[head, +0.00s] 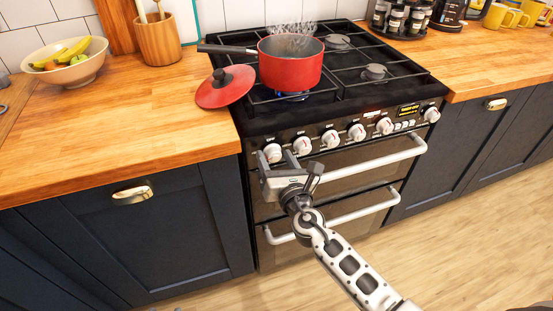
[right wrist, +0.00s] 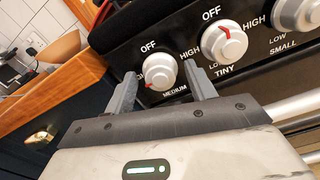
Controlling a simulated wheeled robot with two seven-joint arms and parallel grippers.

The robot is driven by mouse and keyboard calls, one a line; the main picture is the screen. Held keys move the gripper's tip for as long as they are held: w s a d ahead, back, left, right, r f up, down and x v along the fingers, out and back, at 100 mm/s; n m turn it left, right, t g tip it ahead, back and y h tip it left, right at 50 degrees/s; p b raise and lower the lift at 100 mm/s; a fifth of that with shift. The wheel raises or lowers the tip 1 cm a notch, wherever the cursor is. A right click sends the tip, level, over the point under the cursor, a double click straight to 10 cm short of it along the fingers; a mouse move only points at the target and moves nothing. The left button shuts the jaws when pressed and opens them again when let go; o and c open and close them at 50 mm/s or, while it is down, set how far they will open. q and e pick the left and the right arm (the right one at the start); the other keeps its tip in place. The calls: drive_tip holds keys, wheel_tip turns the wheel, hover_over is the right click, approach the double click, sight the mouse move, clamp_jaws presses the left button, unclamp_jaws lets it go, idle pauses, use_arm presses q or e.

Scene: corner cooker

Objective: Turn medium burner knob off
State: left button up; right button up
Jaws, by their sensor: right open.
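The medium burner knob (right wrist: 160,72) is silver-white, with "OFF" printed above it and "MEDIUM" below. Its red mark shows at the lower left, away from "OFF". It is the leftmost knob (head: 273,153) on the cooker front in the head view. My right gripper (head: 278,160) is open in front of it. In the right wrist view the fingers (right wrist: 163,88) stand on either side of the knob; I cannot tell whether they touch it. A red pot (head: 290,66) steams over a blue flame (head: 291,96). My left gripper is not in view.
The tiny burner knob (right wrist: 226,42) sits close to the right finger, with more knobs beyond it. Oven handles (head: 375,158) lie below the panel. A red lid (head: 225,87) rests at the cooker's left edge, beside the wooden counter (head: 120,125).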

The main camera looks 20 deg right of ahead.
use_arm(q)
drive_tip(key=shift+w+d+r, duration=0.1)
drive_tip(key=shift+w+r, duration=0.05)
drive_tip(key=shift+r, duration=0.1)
use_arm(e)
drive_tip(key=c, duration=0.8)
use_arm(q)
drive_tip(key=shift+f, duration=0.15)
